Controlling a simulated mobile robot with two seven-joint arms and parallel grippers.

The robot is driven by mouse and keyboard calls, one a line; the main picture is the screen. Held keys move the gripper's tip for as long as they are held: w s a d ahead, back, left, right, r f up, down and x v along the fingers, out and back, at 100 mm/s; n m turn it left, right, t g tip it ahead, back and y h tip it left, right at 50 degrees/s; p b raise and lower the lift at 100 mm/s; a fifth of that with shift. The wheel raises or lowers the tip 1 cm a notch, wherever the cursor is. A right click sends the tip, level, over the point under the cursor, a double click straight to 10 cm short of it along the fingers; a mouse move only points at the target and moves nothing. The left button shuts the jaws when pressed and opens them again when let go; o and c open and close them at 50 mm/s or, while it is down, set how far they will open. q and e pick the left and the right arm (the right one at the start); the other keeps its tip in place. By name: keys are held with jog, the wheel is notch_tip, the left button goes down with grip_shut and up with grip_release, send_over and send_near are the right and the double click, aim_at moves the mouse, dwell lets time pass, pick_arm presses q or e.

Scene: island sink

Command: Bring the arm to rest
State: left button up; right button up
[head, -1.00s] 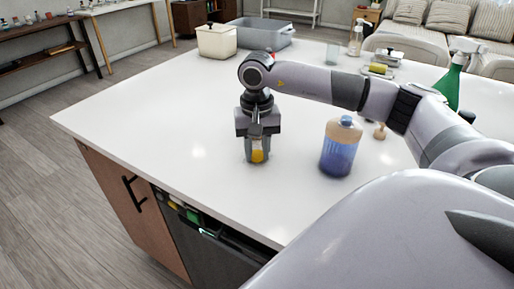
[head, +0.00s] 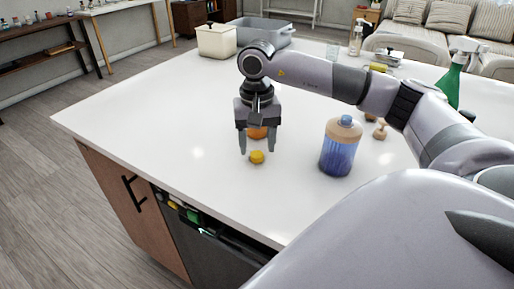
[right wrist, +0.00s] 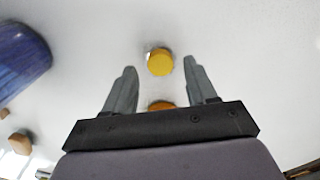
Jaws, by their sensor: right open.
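My right gripper (head: 257,148) is open and empty above the white island top, pointing down. Its two fingers also show in the right wrist view (right wrist: 159,80), apart from each other. A small yellow round object (head: 257,157) sits on the counter just below and in front of the fingertips; it also shows in the right wrist view (right wrist: 160,62), beyond the gap between the fingers. An orange object (head: 258,133) shows behind the fingers, partly hidden by the gripper; only its edge shows in the right wrist view (right wrist: 161,105). My left gripper is not in view.
A small wooden item (head: 379,130) and a green spray bottle (head: 451,82) are farther right. A cream box (head: 216,41) and grey basin (head: 265,31) stand at the back. The counter's left part is clear.

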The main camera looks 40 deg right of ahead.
notch_tip(320, 180, up, 10)
dwell(0.3)
